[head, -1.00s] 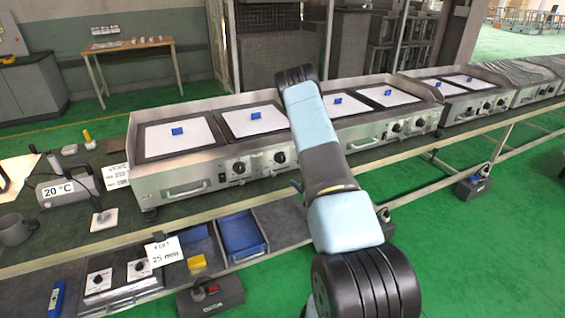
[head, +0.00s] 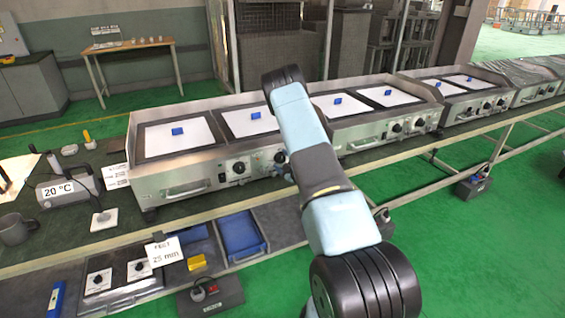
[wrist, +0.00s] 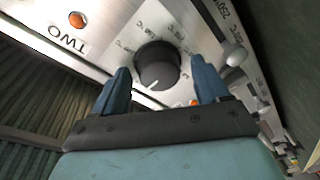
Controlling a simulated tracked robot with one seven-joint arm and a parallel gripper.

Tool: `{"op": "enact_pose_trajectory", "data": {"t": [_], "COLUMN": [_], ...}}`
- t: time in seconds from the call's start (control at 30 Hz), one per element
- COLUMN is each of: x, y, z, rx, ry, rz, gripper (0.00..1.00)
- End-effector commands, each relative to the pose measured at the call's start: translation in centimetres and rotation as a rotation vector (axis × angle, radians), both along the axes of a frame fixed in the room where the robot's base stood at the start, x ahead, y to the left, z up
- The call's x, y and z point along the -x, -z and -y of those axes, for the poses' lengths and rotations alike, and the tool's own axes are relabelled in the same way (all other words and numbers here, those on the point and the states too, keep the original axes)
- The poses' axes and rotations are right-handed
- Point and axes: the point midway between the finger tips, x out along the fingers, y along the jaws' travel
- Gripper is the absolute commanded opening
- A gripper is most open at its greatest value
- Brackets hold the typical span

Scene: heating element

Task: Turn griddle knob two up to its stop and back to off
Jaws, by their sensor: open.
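In the wrist view a dark round knob (wrist: 158,66) sits on a steel panel with printed marks around it. The lettering TWO (wrist: 68,39) is on the panel to its left. The knob's white pointer line points down and slightly left in this view. My gripper (wrist: 160,64) is open, with one blue finger on each side of the knob; a gap shows between knob and fingers. In the head view the nearest griddle (head: 165,185) has a left front knob (head: 238,168) and a right front knob (head: 280,157). My fingers are hidden there behind my arm.
An orange lamp (wrist: 77,19) is beside the lettering. Griddle plates carry blue blocks (head: 177,131). A grey device reads 20 °C (head: 58,189).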

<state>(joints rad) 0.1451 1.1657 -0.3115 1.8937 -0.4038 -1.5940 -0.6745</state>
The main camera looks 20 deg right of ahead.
Motion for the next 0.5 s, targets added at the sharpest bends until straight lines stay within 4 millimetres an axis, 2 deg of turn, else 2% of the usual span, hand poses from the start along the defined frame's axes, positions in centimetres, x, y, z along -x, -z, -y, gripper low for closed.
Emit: {"op": "enact_pose_trajectory", "data": {"t": [0.23, 0.5], "x": [-0.02, -0.01], "y": [0.01, 0.01], "z": [-0.01, -0.01], "rx": [0.0, 0.0], "ry": [0.0, 0.0], "rz": [0.0, 0.0], "gripper": [0.73, 0.48]}}
